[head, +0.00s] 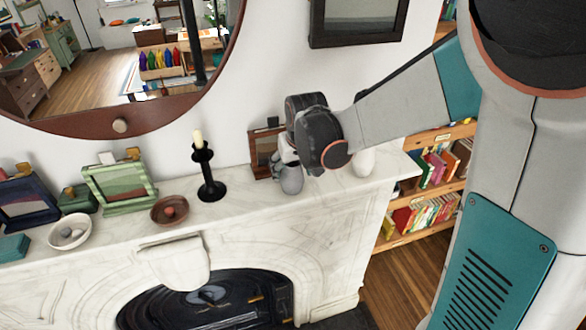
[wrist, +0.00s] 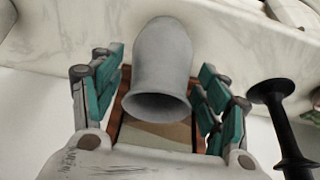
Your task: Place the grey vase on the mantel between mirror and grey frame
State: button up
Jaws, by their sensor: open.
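The grey vase (head: 291,181) stands upright on the white marble mantel (head: 235,198), near its right part. In the wrist view the vase (wrist: 162,60) sits between the two teal fingers of my gripper (wrist: 160,82), its flared mouth towards my palm. My gripper (head: 287,160) is open around it; I see gaps beside the vase. My gripper hides its upper part in the head view. The round mirror (head: 120,126) with a brown rim hangs on the wall to the left. A dark grey frame (head: 352,40) hangs on the wall above and right.
A small wooden frame (head: 262,155) stands right behind the vase. A black candlestick (head: 208,172) is to the left, with a brown bowl (head: 169,211) and green frame (head: 119,188) beyond. A white vase (head: 364,163) is to the right. Bare marble lies in front.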

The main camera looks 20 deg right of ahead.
jog(key=v, duration=1.2)
jog(key=s+f+t, duration=0.1)
jog(key=s+t, duration=0.1)
jog(key=s, duration=1.6)
jog(key=shift+s+t, duration=0.2)
jog(key=shift+t, duration=0.1)
jog(key=shift+s, duration=0.35)
